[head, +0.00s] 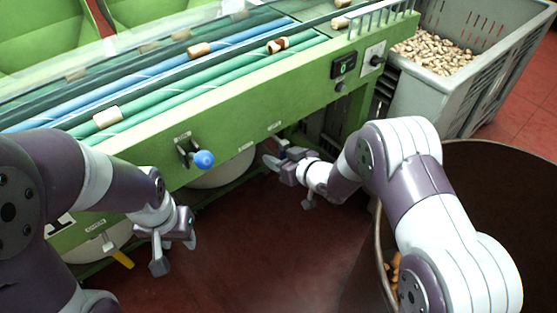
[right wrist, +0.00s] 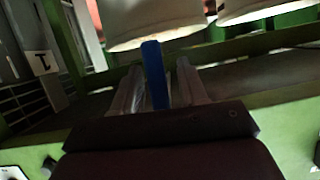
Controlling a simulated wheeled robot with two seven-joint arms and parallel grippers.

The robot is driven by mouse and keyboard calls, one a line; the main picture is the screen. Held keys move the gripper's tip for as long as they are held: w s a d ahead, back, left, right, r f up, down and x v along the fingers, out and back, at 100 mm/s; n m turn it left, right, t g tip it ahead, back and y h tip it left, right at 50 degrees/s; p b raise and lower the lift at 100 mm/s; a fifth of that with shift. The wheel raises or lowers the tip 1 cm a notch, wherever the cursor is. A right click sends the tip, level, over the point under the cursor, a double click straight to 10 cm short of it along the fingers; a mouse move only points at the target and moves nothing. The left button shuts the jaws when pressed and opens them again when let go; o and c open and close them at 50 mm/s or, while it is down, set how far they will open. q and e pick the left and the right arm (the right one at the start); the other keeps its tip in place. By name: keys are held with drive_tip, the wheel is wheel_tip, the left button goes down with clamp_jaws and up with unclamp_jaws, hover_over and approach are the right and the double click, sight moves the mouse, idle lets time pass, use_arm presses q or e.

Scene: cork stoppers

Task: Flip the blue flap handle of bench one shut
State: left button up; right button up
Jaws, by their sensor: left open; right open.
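The blue flap handle (right wrist: 154,75) stands as a narrow upright bar between the two fingers of my right gripper in the right wrist view. Whether the fingers touch it I cannot tell. In the head view a small blue piece (head: 282,144) shows at my right gripper (head: 274,153), under the front edge of the green bench (head: 245,112). My right gripper is open around the handle. My left gripper (head: 174,252) is open and empty, hanging low in front of the bench's left part.
A blue ball knob (head: 204,159) sticks out of the bench front between my arms. A yellow handle (head: 122,259) is low at left. Pale rounded vessels (head: 222,174) hang below the bench. A grey crate of corks (head: 432,105) and a brown round bin (head: 500,190) stand at right.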

clamp_jaws()
drive_tip(key=shift+r, duration=0.1)
